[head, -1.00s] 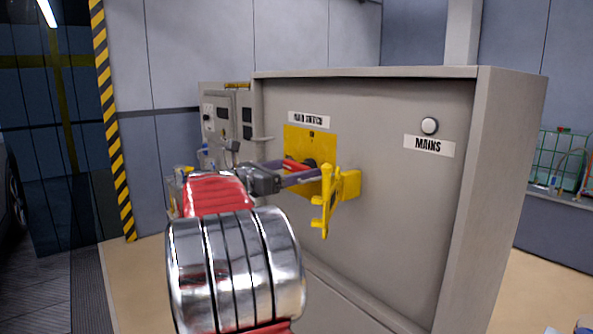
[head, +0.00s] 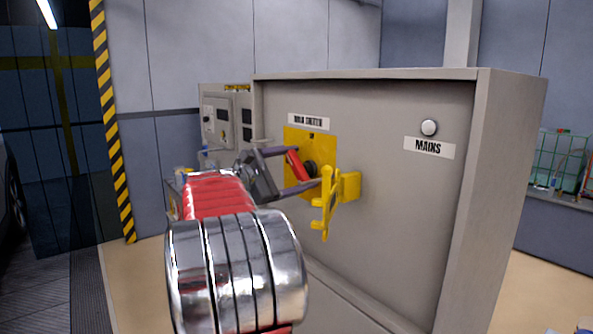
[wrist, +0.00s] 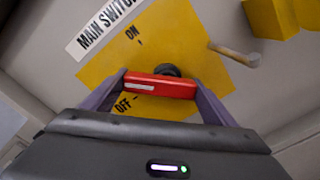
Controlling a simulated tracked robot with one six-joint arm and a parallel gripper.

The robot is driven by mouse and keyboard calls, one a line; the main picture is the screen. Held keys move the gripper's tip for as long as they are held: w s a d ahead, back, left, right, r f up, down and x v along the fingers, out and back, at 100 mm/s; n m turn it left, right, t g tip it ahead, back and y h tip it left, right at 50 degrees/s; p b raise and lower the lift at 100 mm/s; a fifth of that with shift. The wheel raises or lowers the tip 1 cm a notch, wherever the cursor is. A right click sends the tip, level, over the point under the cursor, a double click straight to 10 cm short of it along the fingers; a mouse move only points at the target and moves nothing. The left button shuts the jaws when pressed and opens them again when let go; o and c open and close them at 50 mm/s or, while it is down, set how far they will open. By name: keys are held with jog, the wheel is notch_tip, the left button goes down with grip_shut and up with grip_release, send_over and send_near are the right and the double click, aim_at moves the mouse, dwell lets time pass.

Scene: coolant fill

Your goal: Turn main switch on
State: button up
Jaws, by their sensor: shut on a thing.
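The main switch is a yellow plate (head: 326,148) with a red handle (head: 298,165) on a dark round hub. My gripper (head: 287,171) is in front of it, its purple fingers shut on the red handle. In the wrist view the handle (wrist: 160,87) lies between the two fingertips (wrist: 161,88). Its white-marked end is on the left, between the ON mark (wrist: 132,34) and the OFF mark (wrist: 123,105), closer to OFF in the picture. The hub is partly hidden behind the handle.
A yellow hasp-like bracket (head: 329,203) sticks out from the grey cabinet (head: 400,210) just right of the switch. A round white lamp (head: 429,127) sits above the MAINS label (head: 428,146). A smaller panel (head: 222,120) stands behind to the left.

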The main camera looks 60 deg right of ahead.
jog(key=m, duration=0.4)
jog(key=shift+s+a+m, duration=0.1)
jog(key=shift+s+m, duration=0.1)
jog(key=shift+m, duration=0.1)
jog(key=m, duration=0.4)
jog(key=shift+s+a, duration=0.1)
jog(key=shift+s, duration=0.1)
jog(key=shift+f+m, duration=0.1)
jog(key=shift+m, duration=0.2)
jog(key=o, duration=1)
jog(key=shift+o, duration=0.2)
jog(key=shift+r, duration=0.2)
jog(key=v, duration=1.3)
jog(key=shift+w+a, duration=0.2)
jog(key=shift+a, duration=0.15)
